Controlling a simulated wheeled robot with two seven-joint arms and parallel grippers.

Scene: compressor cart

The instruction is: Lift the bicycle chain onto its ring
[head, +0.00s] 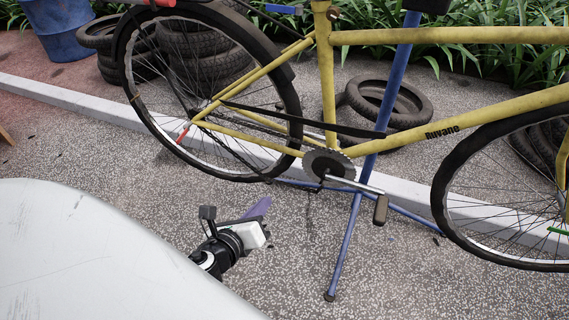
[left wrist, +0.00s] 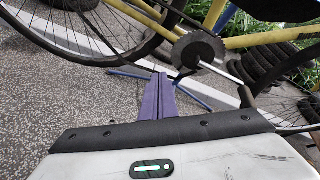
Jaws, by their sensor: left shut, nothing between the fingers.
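The yellow bicycle (head: 445,36) is held on a blue stand (head: 345,240). Its toothed chainring (head: 328,165) with crank and pedal faces me; it also shows in the left wrist view (left wrist: 200,50). A thin dark chain (head: 236,156) appears to sag from the rear hub below the frame; I cannot tell how its front end lies against the ring. My left gripper (head: 261,206) is below and left of the ring, apart from it. Its purple fingers (left wrist: 161,82) are together and empty, pointing toward the ring area. My right gripper is not in view.
A black chain guard bar (head: 300,119) runs above the ring. The pedal (head: 380,209) sticks out to the right. Stacked tyres, a blue barrel (head: 60,28) and a pale kerb (head: 60,97) lie behind. The ground in front is clear.

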